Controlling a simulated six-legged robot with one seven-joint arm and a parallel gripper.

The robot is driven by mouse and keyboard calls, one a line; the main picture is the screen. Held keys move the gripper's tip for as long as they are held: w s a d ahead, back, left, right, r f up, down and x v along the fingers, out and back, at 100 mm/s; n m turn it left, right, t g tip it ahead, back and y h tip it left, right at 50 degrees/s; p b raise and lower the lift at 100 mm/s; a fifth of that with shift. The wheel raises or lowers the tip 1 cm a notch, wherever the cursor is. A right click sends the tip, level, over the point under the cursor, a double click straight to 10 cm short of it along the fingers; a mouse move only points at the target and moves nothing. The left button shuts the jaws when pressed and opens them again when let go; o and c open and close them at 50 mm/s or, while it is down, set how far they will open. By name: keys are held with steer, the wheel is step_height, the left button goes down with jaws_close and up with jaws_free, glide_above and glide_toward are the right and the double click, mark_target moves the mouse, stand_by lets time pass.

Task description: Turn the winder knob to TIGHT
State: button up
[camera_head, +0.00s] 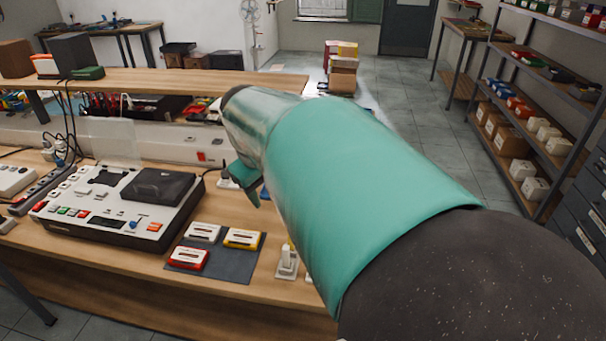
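No knob marked TIGHT can be made out in this view. A small white upright device (287,263) stands near the front of the bench, just left of my arm, and my arm may hide part of what is beside it. A white and black tape machine (110,228) lies on the bench at left, with coloured buttons and small controls whose labels are too small to read. My gripper (248,186) shows as a teal finger pointing down above the bench, right of the machine. My own arm covers the rest, so its opening is hidden.
A dark mat (222,262) holds a white (203,232), a yellow (243,238) and a red cassette (188,258). A power strip (48,191) and cables lie at left. A raised wooden shelf (160,80) runs along the back. Shelving (545,140) stands at right.

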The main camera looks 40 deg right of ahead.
steer(key=w+d+f+g+y, duration=0.1)
steer(key=w+d+f, duration=0.2)
steer(key=d, duration=0.6)
steer(key=w+d+f+g, duration=0.1)
steer(key=w+d+f, duration=0.1)
steer(key=d, duration=0.8)
steer(key=s+d+f+y, duration=0.1)
steer(key=s+d+f, duration=0.15)
steer(key=d, duration=0.55)
steer(key=s+d+f+y, duration=0.15)
steer(key=d+f, duration=0.25)
steer(key=d, duration=0.4)
steer(key=shift+h, duration=0.45)
steer(key=f, duration=1.3)
steer(key=shift+s+f, duration=0.2)
steer(key=shift+f, duration=0.2)
steer(key=c, duration=1)
